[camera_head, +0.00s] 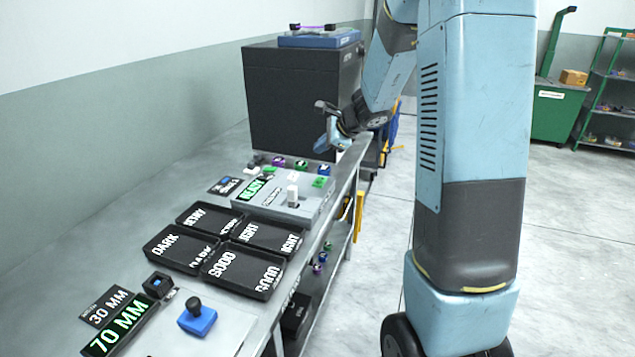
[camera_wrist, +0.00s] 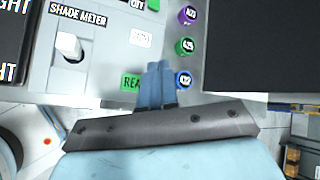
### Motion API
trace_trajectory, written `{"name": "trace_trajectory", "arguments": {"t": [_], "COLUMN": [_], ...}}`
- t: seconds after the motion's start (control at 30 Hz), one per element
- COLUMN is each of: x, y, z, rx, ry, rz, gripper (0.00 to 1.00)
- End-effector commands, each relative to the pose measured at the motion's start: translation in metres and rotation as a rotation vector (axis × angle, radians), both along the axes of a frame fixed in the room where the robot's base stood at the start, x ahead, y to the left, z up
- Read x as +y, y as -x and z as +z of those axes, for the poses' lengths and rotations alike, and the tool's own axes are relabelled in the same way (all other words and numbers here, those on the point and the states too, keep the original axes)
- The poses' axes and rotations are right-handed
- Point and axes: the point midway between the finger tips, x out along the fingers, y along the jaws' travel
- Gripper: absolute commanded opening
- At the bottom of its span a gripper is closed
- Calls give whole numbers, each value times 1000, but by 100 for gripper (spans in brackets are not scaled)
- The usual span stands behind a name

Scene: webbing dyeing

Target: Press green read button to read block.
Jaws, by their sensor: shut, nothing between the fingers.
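The green read button (camera_wrist: 130,83) is a flat square on the grey shade meter, partly covered by my gripper in the wrist view. In the head view the green button (camera_head: 320,182) shows near the back right edge of the shade meter (camera_head: 300,211). My gripper (camera_wrist: 156,65) has its two blue fingers together and empty, over the right side of the button. In the head view my gripper (camera_head: 322,145) is above the meter's far end. I cannot tell whether it touches the button. A white block (camera_head: 292,193) stands upright on the meter.
Black labelled trays (camera_head: 178,249) lie on the near side. A lit display reads READY (camera_head: 252,189).

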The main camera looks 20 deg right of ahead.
Motion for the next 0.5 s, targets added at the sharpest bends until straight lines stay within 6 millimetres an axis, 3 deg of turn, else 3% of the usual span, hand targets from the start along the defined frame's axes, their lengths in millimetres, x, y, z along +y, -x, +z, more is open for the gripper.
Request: {"name": "trace_trajectory", "arguments": {"t": [0.5], "x": [1], "y": [1], "z": [-60], "rx": [4], "ry": [-1], "rz": [1], "gripper": [0]}}
